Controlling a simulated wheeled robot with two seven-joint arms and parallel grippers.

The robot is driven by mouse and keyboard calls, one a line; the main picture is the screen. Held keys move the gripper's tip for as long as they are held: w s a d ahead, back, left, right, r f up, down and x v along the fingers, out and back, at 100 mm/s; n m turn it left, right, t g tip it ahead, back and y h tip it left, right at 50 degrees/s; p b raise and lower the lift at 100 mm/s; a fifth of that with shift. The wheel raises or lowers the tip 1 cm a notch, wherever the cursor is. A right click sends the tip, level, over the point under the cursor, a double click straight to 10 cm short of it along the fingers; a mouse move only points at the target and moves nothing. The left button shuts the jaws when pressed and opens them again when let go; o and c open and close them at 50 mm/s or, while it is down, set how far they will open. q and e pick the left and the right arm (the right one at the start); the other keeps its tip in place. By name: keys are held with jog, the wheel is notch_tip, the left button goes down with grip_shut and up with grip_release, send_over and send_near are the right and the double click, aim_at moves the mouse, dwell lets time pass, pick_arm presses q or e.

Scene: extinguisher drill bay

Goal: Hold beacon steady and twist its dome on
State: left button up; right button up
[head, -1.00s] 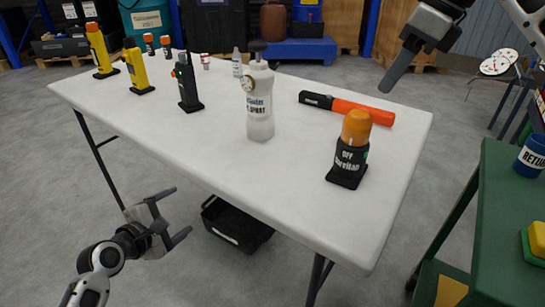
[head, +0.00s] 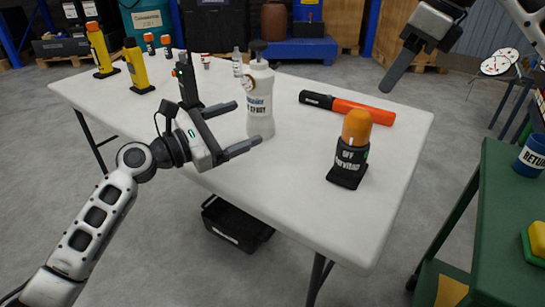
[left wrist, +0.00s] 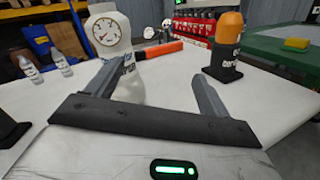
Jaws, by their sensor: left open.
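The beacon stands upright near the table's right end. Its orange dome (head: 357,128) sits on the black base (head: 349,164); I cannot tell whether it is threaded. Dome (left wrist: 229,27) and base (left wrist: 223,62) also show in the left wrist view, beyond the right finger. My left gripper (head: 244,126) is open and empty over the table's near edge, left of the beacon. Its fingers (left wrist: 157,80) show spread in the left wrist view. My right gripper (head: 390,84) hangs above the table's far right, apart from the beacon; only one dark finger shows clearly.
An orange and black baton (head: 347,107) lies behind the beacon. Several small items stand at the table's left. A green cart (head: 496,190) is at right. Bare white table (head: 290,190) lies before the beacon.

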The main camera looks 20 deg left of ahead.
aim_at(353, 147)
pick_arm(q)
jog(key=s+d+f+g+h, duration=0.1)
jog(key=d, duration=0.2)
jog(key=s+d+g+h, duration=0.1)
jog(key=d+g, duration=0.1)
jog(key=s+d+f+g+h, duration=0.1)
jog(key=s+d+g, duration=0.1)
jog(key=d, duration=0.1)
jog(key=shift+d+f+h, duration=0.3)
jog(key=shift+d+f, duration=0.15)
jog(key=shift+d, duration=0.25)
jog(key=x, duration=1.5)
jog(key=shift+d, duration=0.25)
jog(key=shift+s, duration=0.1)
